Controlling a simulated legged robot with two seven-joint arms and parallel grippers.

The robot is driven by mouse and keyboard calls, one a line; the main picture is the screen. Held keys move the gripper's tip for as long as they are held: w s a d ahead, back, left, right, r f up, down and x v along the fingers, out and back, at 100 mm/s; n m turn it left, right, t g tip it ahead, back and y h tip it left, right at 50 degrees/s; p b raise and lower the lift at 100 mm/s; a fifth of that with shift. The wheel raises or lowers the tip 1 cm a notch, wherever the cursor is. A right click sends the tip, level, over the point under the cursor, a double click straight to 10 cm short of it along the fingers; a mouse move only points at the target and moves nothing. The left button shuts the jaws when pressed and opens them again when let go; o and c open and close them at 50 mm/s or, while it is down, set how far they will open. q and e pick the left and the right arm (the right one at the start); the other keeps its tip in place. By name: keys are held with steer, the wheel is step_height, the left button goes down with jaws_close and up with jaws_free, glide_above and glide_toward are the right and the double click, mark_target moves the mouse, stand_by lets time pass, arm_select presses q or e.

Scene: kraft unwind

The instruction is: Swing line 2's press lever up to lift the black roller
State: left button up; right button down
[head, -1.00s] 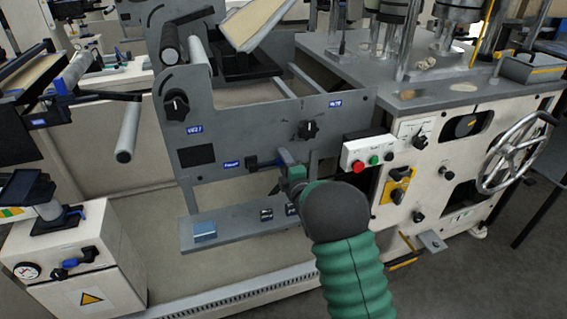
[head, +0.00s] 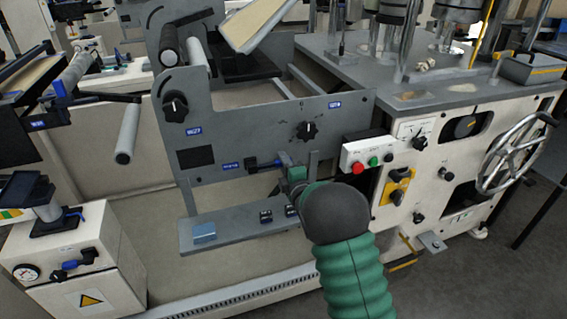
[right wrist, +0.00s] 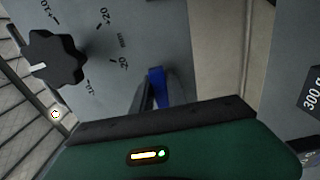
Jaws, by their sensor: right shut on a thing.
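A small lever with a dark hub and a blue part (head: 264,162) sticks out from the lower part of the grey side plate (head: 235,130). My right gripper (head: 284,165) is at its right end, shut on it; my arm hides most of the fingers. In the right wrist view, the blue lever part (right wrist: 158,88) shows at the dark fingers. My left gripper is out of view.
A black knob (head: 308,131) sits above the gripper, and another knob (head: 175,106) is at left. A button box (head: 367,154) stands close to the right. A grey shelf (head: 235,230) lies below. A handwheel (head: 515,153) is at far right.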

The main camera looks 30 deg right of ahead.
steer(key=shift+a+f, duration=0.1)
steer(key=shift+f, duration=0.3)
stand_by(0.3)
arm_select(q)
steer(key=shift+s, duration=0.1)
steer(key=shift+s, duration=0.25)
arm_select(e)
steer(key=shift+r+n, duration=0.1)
steer(key=shift+n, duration=0.2)
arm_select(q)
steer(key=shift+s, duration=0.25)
arm_select(e)
steer(key=shift+r, duration=0.2)
